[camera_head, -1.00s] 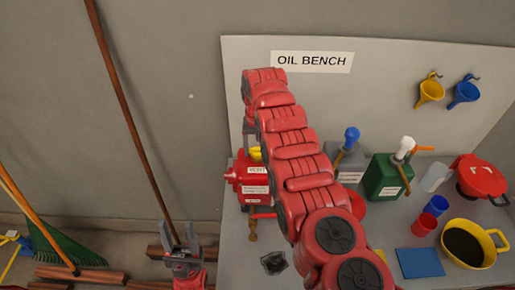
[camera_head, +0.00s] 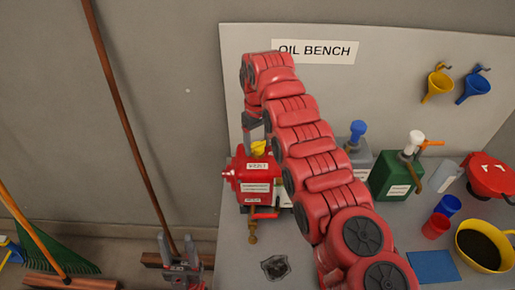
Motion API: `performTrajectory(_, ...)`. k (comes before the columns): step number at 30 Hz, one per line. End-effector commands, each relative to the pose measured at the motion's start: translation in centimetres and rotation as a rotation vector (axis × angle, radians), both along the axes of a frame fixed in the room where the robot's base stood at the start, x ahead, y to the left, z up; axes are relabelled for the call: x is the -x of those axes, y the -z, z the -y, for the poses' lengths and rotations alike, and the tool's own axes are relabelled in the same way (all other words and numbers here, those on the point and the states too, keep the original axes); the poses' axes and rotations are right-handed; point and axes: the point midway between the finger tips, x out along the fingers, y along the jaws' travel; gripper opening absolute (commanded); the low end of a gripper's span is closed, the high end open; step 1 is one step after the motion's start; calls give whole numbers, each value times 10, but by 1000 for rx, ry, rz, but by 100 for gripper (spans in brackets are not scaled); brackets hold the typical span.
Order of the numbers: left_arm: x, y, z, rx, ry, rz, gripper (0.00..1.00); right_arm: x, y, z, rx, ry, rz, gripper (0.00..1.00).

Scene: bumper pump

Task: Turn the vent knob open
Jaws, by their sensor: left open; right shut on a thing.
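A red drum (camera_head: 240,181) with a white "VENT" label stands at the left of the bench, partly behind my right arm. A yellow vent knob (camera_head: 258,148) sits on top of it. My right arm reaches over the bench, and my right gripper (camera_head: 256,141) points down at the knob and is shut on it. The arm hides part of the grip, and the knob's angle is hard to read. A red-handled tap with a brass spout (camera_head: 252,238) is on the drum's front. My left gripper (camera_head: 179,246) is open and empty, pointing up left of the bench.
On the grey bench (camera_head: 235,268) stand a grey jug (camera_head: 358,157), a green jug (camera_head: 386,178), cups (camera_head: 436,227), a yellow basin (camera_head: 462,249) and a red container (camera_head: 490,177). A long wooden pole (camera_head: 133,128) leans against the wall behind my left gripper.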

Motion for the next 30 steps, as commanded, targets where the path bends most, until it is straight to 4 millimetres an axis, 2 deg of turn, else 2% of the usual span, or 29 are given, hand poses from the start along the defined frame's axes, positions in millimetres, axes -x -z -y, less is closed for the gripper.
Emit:
performTrajectory(12,0,-6,0,0,0,0,50,0,-1,0,0,-229,0,17)
performTrajectory(30,0,-7,0,0,0,0,50,0,0,0,0,-278,-1,17)
